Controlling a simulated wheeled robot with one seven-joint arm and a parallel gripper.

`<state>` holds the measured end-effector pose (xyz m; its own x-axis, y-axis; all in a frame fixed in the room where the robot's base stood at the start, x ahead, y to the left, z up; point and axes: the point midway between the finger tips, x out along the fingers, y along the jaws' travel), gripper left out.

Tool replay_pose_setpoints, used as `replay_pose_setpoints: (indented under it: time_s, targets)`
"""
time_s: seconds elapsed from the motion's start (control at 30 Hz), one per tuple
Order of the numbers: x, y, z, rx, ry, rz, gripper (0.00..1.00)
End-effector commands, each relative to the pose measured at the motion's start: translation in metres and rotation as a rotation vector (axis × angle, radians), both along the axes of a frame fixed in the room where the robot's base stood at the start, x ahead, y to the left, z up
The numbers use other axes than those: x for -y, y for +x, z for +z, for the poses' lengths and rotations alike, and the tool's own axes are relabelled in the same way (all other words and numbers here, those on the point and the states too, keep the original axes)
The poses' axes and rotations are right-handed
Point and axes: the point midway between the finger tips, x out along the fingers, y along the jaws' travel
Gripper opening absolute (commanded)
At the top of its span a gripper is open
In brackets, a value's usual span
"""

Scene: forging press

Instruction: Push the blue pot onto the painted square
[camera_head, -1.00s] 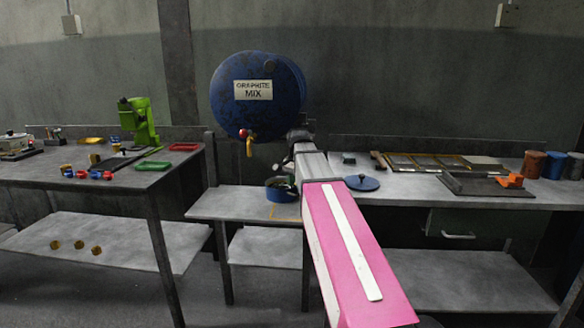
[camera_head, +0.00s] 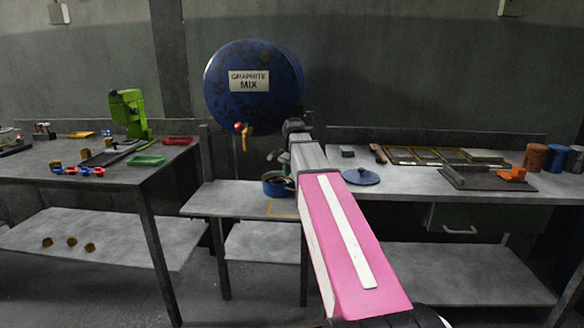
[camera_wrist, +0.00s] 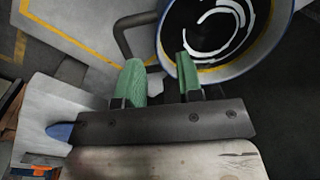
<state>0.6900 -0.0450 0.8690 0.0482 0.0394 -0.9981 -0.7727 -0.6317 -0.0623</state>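The blue pot (camera_head: 275,186) stands on the lower middle bench in the head view, partly hidden by my arm. In the wrist view its blue rim and dark inside (camera_wrist: 215,35) fill the top right, and a dark handle (camera_wrist: 122,38) sticks out to the left. The painted square's yellow outline (camera_head: 284,214) shows at the bench front, just in front of the pot, partly behind my arm. Yellow lines also show in the wrist view (camera_wrist: 62,42). My gripper (camera_wrist: 160,70) has its green fingers apart, beside the handle, with the right finger overlapping the pot's rim in view. Contact cannot be told.
The graphite drum (camera_head: 252,88) with its tap hangs above the pot. A blue lid (camera_head: 361,177) lies on the higher right bench (camera_head: 420,187), which also holds trays and cups. The left bench (camera_head: 120,178) holds a green press (camera_head: 130,112) and small parts.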

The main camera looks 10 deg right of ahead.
Motion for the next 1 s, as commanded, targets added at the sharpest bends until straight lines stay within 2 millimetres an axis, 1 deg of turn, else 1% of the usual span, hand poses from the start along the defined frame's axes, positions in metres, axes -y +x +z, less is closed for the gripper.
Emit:
replay_pose_setpoints:
  time_s: [0.1,0.3,0.5,0.7,0.97,1.0]
  targets:
    - [-0.001,0.000,-0.020,-0.003,0.000,0.000,0.34]
    - [-0.002,0.002,-0.049,-0.001,0.000,0.000,0.34]
    - [-0.003,0.003,-0.068,-0.001,-0.001,0.000,0.34]
    - [-0.003,0.004,-0.075,0.000,0.000,0.000,0.34]
    - [-0.003,0.004,-0.075,0.000,0.000,0.000,0.34]
    - [-0.003,0.004,-0.075,0.000,0.000,0.000,0.21]
